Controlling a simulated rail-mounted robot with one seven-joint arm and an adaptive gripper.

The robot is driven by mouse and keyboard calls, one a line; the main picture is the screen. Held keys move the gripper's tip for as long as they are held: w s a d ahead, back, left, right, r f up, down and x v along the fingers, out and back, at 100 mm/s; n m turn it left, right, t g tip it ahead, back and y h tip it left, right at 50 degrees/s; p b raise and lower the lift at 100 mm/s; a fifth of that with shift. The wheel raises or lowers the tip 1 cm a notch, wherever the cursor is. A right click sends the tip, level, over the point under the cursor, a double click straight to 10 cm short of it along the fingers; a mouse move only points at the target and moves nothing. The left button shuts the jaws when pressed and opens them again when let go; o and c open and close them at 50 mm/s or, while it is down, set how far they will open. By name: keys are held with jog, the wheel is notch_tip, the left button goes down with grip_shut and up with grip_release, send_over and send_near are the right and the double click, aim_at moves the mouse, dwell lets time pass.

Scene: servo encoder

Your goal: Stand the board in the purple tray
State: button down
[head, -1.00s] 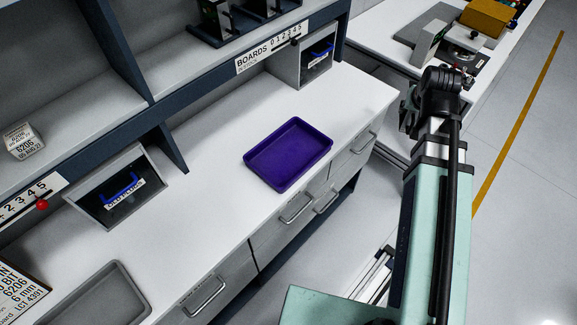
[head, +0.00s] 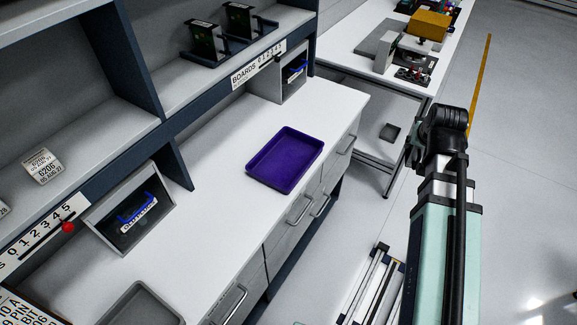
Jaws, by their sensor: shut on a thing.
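The purple tray (head: 285,160) lies empty on the white workbench, near its front edge and right of the middle. Two dark upright pieces with green parts, which look like boards, stand in black holders (head: 205,42) on the shelf above a strip labelled BOARDS. My arm rises at the right side of the view, clear of the bench. My gripper does not show, so whatever it may hold is hidden.
A grey tray (head: 140,305) sits at the bench's near left. Grey bins (head: 128,212) with blue handles hang under the shelf. A second table (head: 350,58) at the back carries a yellow box (head: 427,25). The bench around the purple tray is clear.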

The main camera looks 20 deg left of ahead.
jog(key=w+a+n+y+b, duration=0.1)
jog(key=w+a+n+b, duration=0.15)
jog(key=a, duration=0.85)
notch_tip(320, 180, up, 8)
jog(key=n+g+y+b, duration=0.5)
jog(key=n+b, duration=0.2)
jog(key=n, duration=0.5)
send_over(287, 162)
notch_tip(287, 162, down, 20)
jog(key=p, duration=0.4)
jog(key=shift+r+p, duration=0.15)
jog(key=shift+p, duration=0.15)
jog(key=c, duration=0.8)
grip_release()
jog(key=shift+o, duration=0.2)
